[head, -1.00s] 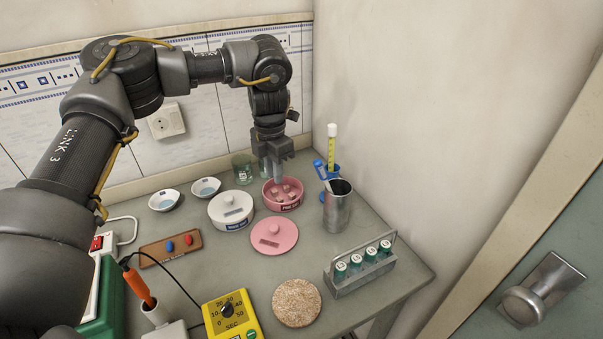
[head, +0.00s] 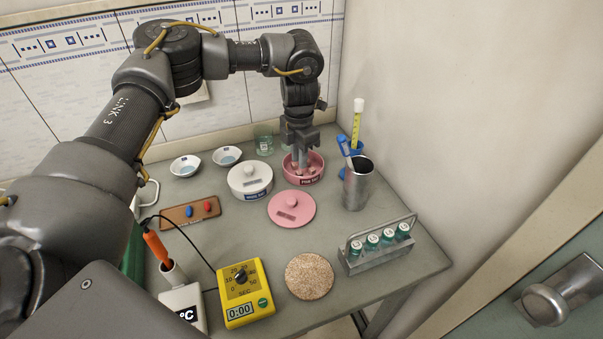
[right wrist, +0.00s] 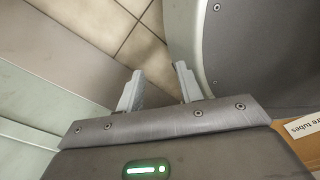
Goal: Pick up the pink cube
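Several small pink cubes lie in the pink bowl (head: 318,178), which stands at the back of the table. One pink cube (head: 312,170) shows beside my fingers, and the others are partly hidden by them. My left gripper (head: 301,167) points down with its fingertips inside the bowl among the cubes. From here I cannot tell whether its fingers are closed on a cube. My right gripper (right wrist: 158,88) shows in the right wrist view with its two fingers apart and nothing between them, above a tiled floor.
Near the bowl are the pink lid (head: 291,214), a white lidded pot (head: 250,188), a metal beaker (head: 357,188) and a glass (head: 264,144).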

